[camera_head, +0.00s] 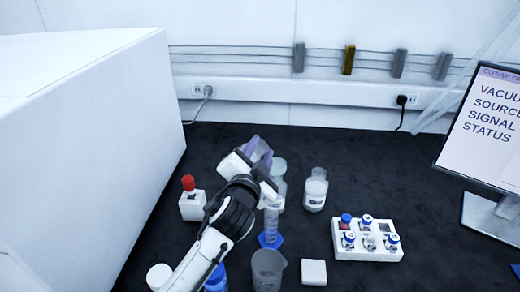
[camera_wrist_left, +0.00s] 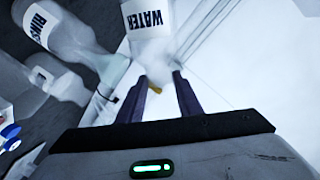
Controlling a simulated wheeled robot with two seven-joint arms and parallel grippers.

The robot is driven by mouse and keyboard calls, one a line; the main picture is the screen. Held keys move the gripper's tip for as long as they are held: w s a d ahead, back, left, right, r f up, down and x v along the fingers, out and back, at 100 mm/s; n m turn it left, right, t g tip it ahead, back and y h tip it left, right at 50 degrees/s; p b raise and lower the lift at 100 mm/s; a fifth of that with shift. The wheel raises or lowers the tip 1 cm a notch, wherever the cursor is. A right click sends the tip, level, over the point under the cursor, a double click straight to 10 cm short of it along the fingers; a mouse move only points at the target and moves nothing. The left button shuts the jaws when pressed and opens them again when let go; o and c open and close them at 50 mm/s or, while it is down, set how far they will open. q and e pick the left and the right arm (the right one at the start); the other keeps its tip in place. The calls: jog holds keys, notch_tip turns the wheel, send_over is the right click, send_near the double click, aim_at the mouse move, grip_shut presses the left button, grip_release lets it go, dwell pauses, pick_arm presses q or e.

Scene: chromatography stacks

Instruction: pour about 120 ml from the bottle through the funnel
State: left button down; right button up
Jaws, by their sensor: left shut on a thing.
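My left gripper (camera_head: 262,152), with purple fingers, is over the middle of the dark bench. In the left wrist view its fingers (camera_wrist_left: 160,95) are around a clear bottle labelled WATER (camera_wrist_left: 148,45). In the head view, part of a pale glass bottle (camera_head: 279,168) shows beside the gripper, mostly behind it. A clear measuring cylinder (camera_head: 271,222) with a blue foot stands just in front, below the gripper. Its top is partly covered by the gripper, and I cannot make out the funnel clearly. My right gripper is not in view.
A second bottle (camera_head: 315,190) stands to the right; a bottle labelled RINSE (camera_wrist_left: 55,30) shows in the wrist view. A red-capped bottle (camera_head: 191,199), beaker (camera_head: 268,270), white square (camera_head: 313,272) and vial rack (camera_head: 367,248) stand around. A white box (camera_head: 90,130) bounds the left.

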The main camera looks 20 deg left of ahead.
pick_arm(q)
jog(key=shift+r, duration=0.1)
jog(key=shift+d+f+m+p, duration=0.15)
jog(key=shift+f+m+p, duration=0.15)
jog(key=shift+m, duration=0.3)
jog(key=shift+w, duration=0.1)
jog(key=shift+d+f+m+p, duration=0.1)
jog(key=shift+f+m+p, duration=0.05)
jog(key=shift+m+p, duration=0.35)
jog(key=shift+d+m+g+p, duration=0.15)
jog(key=shift+m+g+p, duration=0.15)
jog(key=shift+m+p, duration=0.15)
dwell(0.4)
